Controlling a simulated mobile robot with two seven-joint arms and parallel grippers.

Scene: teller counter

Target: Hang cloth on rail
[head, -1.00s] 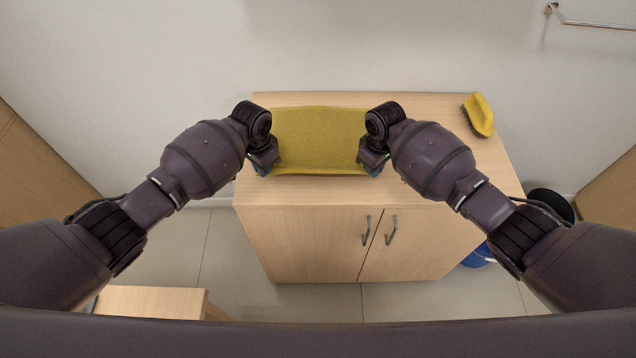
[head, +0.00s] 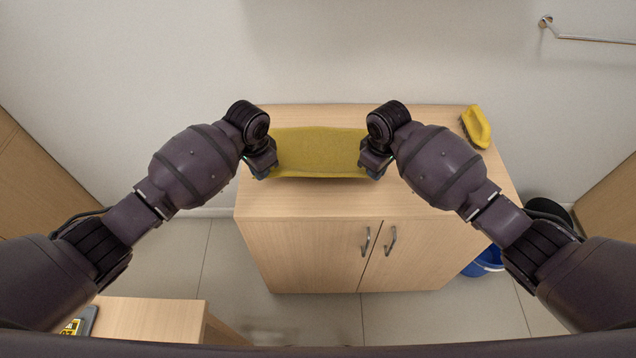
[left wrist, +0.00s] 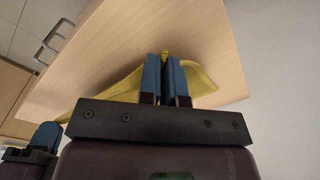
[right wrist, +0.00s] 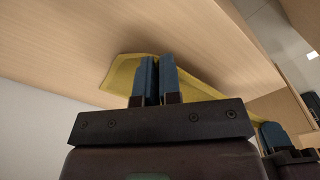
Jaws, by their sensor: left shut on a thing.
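The yellow cloth (head: 320,152) is stretched between my two grippers over the wooden cabinet top. My left gripper (head: 263,170) is shut on the cloth's left end; in the left wrist view its blue fingers (left wrist: 165,75) are close together with the cloth (left wrist: 200,80) beside and between them. My right gripper (head: 374,170) holds the right end; in the right wrist view its fingers (right wrist: 155,78) are nearly together on the cloth (right wrist: 122,75). The metal rail (head: 595,40) is on the wall at the upper right, partly out of frame.
The wooden cabinet (head: 310,245) has two doors with handles. A yellow brush (head: 476,127) lies at its right back corner. A blue bucket (head: 485,262) stands on the floor at right. A wooden surface (head: 155,318) at lower left bears a dark object (head: 80,322).

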